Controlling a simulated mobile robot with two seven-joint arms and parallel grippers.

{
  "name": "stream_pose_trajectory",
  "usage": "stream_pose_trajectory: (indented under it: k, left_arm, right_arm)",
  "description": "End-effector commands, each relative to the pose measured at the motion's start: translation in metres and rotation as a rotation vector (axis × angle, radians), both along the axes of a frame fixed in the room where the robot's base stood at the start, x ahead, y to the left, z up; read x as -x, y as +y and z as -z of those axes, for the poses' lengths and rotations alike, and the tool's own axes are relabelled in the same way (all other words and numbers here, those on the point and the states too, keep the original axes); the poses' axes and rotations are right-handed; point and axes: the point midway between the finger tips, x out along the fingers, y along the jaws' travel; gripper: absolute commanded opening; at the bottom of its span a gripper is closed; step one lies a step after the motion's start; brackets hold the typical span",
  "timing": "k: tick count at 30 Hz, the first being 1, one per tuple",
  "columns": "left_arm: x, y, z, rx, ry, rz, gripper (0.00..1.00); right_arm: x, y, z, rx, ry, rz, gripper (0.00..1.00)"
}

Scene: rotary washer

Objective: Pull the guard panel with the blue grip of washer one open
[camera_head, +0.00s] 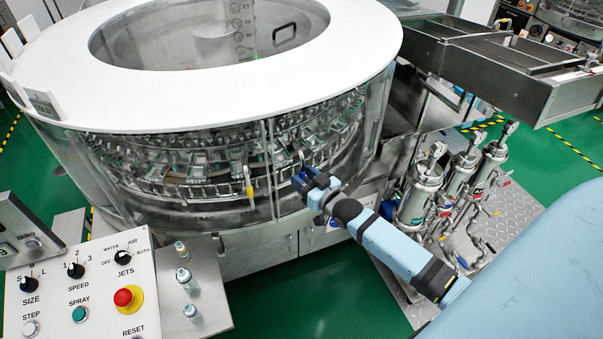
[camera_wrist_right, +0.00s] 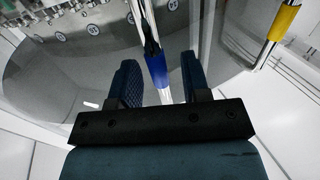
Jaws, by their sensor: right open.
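The washer (camera_head: 372,38) has a white ring top and clear curved guard panels below it. The guard panel (camera_head: 345,125) at the right of the front seam looks closed. Its upright handle with the blue grip (camera_wrist_right: 158,72) shows in the right wrist view, between my two fingers. My right gripper (camera_head: 303,178) is at the front of this panel in the head view; its jaws (camera_wrist_right: 159,84) are open around the blue grip, with gaps on both sides. In the head view my gripper largely hides the blue grip. My left gripper is not in view.
A yellow grip (camera_head: 249,188) is on the neighbouring panel to the left. A control panel (camera_head: 105,275) and a plate with small vials (camera_head: 184,275) stand front left. Metal canisters (camera_head: 421,188) stand right of my forearm. Green floor (camera_head: 310,290) is clear in front.

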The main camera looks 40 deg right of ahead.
Motion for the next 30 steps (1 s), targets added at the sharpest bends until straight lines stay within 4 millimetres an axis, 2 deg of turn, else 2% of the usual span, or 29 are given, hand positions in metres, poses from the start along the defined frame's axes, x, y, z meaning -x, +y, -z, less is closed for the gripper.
stream_pose_trajectory:
  k: [4, 13, 18, 19, 26, 30]
  left_arm:
    - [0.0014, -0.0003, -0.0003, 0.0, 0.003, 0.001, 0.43]
    - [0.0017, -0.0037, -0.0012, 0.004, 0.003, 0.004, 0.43]
    - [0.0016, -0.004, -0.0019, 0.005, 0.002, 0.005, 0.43]
    - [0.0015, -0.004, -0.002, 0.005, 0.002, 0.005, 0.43]
    - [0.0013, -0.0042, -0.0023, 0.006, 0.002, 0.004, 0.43]
    - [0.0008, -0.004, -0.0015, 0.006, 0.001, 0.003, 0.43]
  right_arm:
    - [-0.0101, 0.0015, -0.0003, 0.0, 0.0, 0.0, 0.43]
    - [-0.0118, 0.0015, 0.0003, 0.0, 0.001, 0.0, 0.43]
    - [-0.0117, 0.0016, 0.0003, 0.0, 0.001, 0.0, 0.04]
    - [-0.0116, 0.0016, 0.0003, 0.0, 0.001, 0.0, 0.0]
    - [-0.0109, 0.0002, 0.0005, 0.0, 0.001, -0.001, 0.0]
    - [-0.0079, -0.0074, 0.001, 0.002, 0.002, -0.005, 0.0]
